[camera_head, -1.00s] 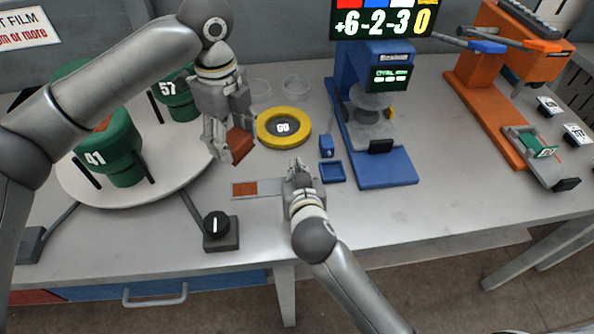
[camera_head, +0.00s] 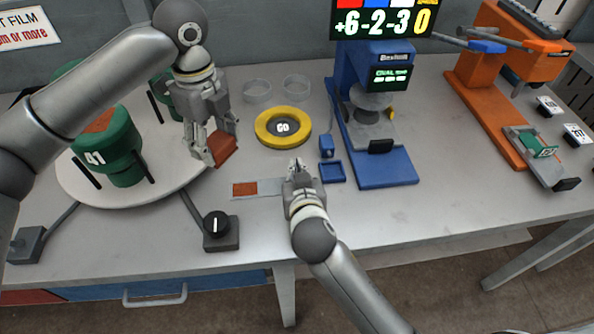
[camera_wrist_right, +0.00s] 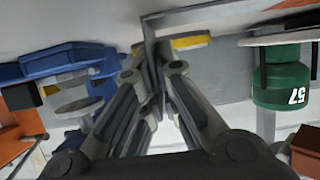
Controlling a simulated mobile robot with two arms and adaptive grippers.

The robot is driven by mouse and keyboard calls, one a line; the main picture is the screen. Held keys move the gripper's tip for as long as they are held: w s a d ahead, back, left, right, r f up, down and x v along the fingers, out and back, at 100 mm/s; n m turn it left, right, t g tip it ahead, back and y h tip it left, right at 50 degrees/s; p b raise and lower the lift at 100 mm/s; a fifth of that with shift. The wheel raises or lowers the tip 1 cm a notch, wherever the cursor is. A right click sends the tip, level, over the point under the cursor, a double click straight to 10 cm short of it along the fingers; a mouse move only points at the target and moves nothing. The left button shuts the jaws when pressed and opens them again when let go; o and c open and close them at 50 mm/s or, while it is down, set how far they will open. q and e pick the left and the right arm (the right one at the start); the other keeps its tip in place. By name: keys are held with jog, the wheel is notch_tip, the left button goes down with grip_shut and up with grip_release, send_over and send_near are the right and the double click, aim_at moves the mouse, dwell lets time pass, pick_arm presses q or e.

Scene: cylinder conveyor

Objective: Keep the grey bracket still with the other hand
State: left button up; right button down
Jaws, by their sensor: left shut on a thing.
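The grey bracket (camera_head: 266,188) lies flat on the table in the head view, with a red-brown patch at its left end. My right gripper (camera_head: 296,168) is at its right end. In the right wrist view the fingers (camera_wrist_right: 158,62) are close together on the bracket's thin upright part (camera_wrist_right: 149,34); the exact contact is partly hidden. My left gripper (camera_head: 218,150) is shut on a red-brown block (camera_head: 223,150), held above the table left of the yellow ring and apart from the bracket.
A white turntable (camera_head: 75,190) with green canisters (camera_head: 122,150) is at the left. A black knob box (camera_head: 219,231) stands in front. The yellow-rimmed GO disc (camera_head: 262,136), a small blue tray (camera_head: 333,172) and a blue press (camera_head: 398,172) are nearby. The front-right table is clear.

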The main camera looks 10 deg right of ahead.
pick_arm(q)
send_over(250, 189)
jog(key=a, duration=0.5)
jog(key=shift+d+f, duration=0.2)
jog(key=shift+f, duration=5.75)
jog(key=shift+f, duration=0.6)
jog(key=shift+d, duration=2.3)
jog(key=shift+a, duration=0.1)
jog(key=shift+a, duration=2.3)
jog(key=shift+d, duration=2.45)
